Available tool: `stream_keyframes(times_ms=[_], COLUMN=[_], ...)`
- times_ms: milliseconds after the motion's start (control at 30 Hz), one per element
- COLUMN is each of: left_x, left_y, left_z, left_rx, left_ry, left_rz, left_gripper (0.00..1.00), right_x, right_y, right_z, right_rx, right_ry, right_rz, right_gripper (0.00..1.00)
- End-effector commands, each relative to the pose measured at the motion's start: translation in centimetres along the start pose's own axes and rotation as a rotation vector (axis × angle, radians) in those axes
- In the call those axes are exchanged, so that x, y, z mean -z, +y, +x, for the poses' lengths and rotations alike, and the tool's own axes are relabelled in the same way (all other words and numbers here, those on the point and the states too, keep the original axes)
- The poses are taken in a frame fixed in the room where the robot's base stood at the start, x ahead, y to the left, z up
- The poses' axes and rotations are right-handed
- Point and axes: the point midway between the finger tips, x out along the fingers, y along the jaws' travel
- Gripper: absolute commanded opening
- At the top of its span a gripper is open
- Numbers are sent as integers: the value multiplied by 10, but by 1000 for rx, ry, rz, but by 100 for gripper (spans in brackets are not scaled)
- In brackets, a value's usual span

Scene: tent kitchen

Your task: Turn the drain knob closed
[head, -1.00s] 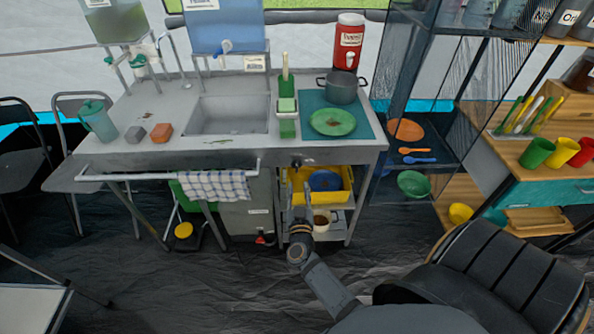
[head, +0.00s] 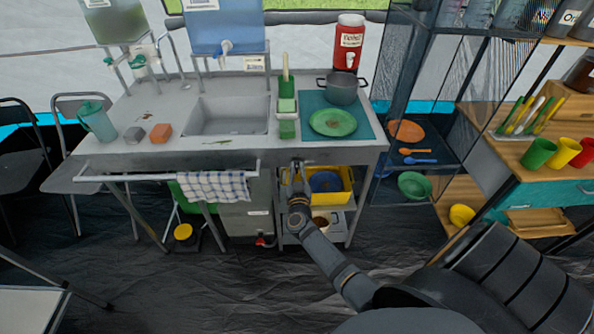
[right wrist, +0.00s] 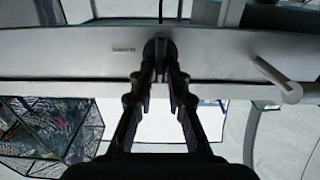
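The drain knob (right wrist: 160,47) is a small dark round knob with a lighter grip bar, on the grey front panel of the sink counter (head: 230,158). My right gripper (right wrist: 160,74) is at it, its two fingertips close together on either side of the grip bar. They look shut on it, though the contact is partly hidden. In the head view my right gripper (head: 299,172) reaches up to the panel from below and covers most of the knob. My left gripper is not in view.
A towel bar with a checked towel (head: 213,186) juts out left of the knob. A yellow bin (head: 340,198) stands on the shelf below. A green plate (head: 333,122) and a pot (head: 342,89) stand on the counter above. Dark floor lies open in front.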

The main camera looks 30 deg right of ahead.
Motion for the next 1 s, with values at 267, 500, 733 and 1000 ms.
stream_keyframes(times_ms=[267, 500, 733, 1000], left_x=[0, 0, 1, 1], left_y=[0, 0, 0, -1], left_z=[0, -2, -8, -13], left_rx=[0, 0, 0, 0], left_ry=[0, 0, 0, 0], left_rz=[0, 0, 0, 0], left_gripper=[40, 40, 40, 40], right_x=[0, 0, 1, -1], right_y=[0, 0, 2, 6], right_z=[0, 0, 0, -1], right_rx=[0, 0, 0, 0], right_ry=[0, 0, -1, -2], right_rz=[0, 34, 165, 411], right_gripper=[0, 0, 0, 0])
